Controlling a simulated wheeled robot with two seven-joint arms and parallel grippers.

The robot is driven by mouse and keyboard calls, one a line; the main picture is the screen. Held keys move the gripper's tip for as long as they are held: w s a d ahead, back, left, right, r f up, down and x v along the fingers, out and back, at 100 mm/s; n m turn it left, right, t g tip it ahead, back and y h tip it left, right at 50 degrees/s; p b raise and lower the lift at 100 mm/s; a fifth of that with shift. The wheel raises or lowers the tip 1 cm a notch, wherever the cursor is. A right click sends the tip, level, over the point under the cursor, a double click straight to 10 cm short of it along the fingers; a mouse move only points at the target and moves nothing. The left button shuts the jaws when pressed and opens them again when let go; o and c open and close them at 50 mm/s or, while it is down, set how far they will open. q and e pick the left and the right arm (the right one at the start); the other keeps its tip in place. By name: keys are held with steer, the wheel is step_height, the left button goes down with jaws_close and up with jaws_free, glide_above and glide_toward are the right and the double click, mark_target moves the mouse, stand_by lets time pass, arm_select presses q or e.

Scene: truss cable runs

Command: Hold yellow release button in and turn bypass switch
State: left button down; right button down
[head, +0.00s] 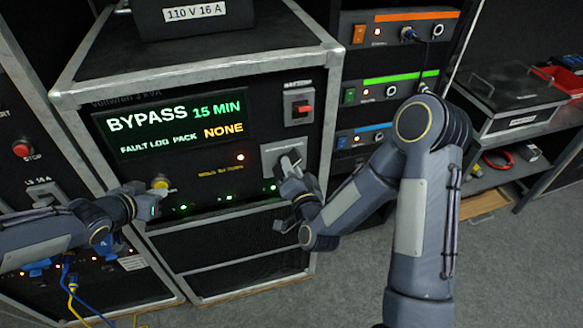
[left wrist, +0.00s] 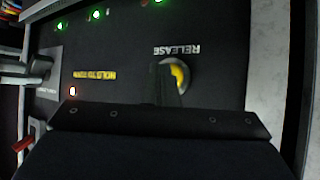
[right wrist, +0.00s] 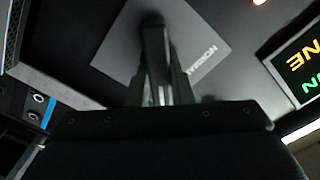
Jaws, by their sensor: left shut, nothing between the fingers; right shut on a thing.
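The yellow release button (head: 161,182) is low on the left of the black front panel. It also shows in the left wrist view (left wrist: 181,74), partly covered by my fingers. My left gripper (head: 150,189) is shut and empty, its tips at the button; how far the button is pressed I cannot tell. The bypass switch sits on a grey plate (head: 272,152) at the panel's lower right.
The display (head: 175,128) reads BYPASS 15 MIN and FAULT LOG PACK NONE. A red rocker switch (head: 302,107) is above the bypass plate. An amber lamp (head: 240,157) is lit. Rack units (head: 392,75) stand to the right, and a red stop button (head: 22,148) is at far left.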

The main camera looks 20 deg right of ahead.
steer(key=shift+f, duration=0.1)
steer(key=c, duration=1.3)
jaws_free()
steer(key=s, duration=1.2)
arm_select(q)
steer(key=shift+s, duration=0.9)
arm_select(e)
steer(key=shift+f, duration=0.2)
